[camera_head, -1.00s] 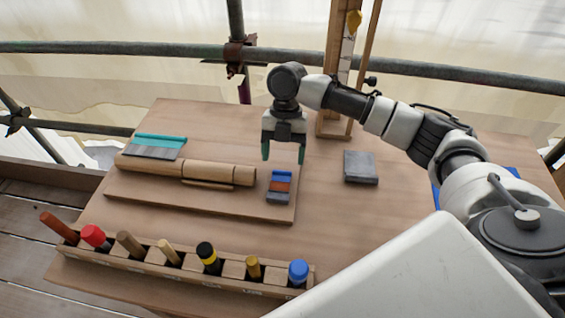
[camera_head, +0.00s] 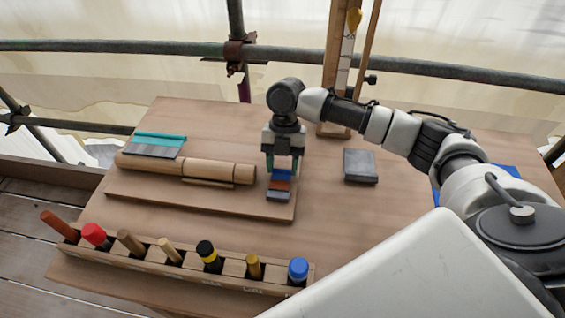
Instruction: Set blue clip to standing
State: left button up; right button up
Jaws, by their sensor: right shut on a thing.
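The blue clip (camera_head: 283,173) lies flat at the right end of a wooden board (camera_head: 210,205), at the far end of a short row of coloured pieces. My right gripper (camera_head: 283,167) points down from above and is shut on the blue clip, with one finger on each side. The gripper partly hides the clip's far side. My left gripper is not in view.
An orange-red piece (camera_head: 280,184) and a grey piece (camera_head: 278,196) sit just in front of the clip. A wooden roll (camera_head: 190,168) lies to the left. A grey block (camera_head: 360,166) stands to the right. A rack (camera_head: 180,268) of several handled tools lines the front edge.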

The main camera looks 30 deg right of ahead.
aim_at(279, 188)
jog(key=shift+r+t+h+p, duration=0.4)
jog(key=shift+r+p, duration=0.15)
jog(key=shift+p, duration=0.4)
jog(key=s+r+t+h+p, duration=0.1)
jog(key=t+h+p, duration=0.1)
jog(key=p, duration=0.2)
jog(key=s+a+r+t+h+p, duration=0.1)
jog(key=t+p, duration=0.2)
jog(key=p, duration=0.1)
jog(key=s+a+r+t+h+p, duration=0.1)
jog(key=r+t+h+p, duration=0.1)
jog(key=p, duration=0.2)
jog(key=shift+a+t+h, duration=0.15)
jog(key=shift+t+h, duration=0.15)
jog(key=t+h+p, duration=0.1)
jog(key=s+a+t+h+p, duration=0.1)
jog(key=shift+s+t+p, duration=0.25)
jog(key=shift+t+p, duration=0.1)
jog(key=shift+t, duration=0.05)
jog(key=shift+s+a+f+t+h+p, duration=0.1)
jog(key=shift+s+a+t+h+p, duration=0.3)
jog(key=shift+t+h, duration=0.2)
jog(key=shift+s+a+t+h+p, duration=0.15)
jog(key=shift+s+t+h+p, duration=0.15)
jog(key=shift+t+h+p, duration=0.3)
jog(key=o, duration=0.9)
jog(key=shift+a, duration=0.1)
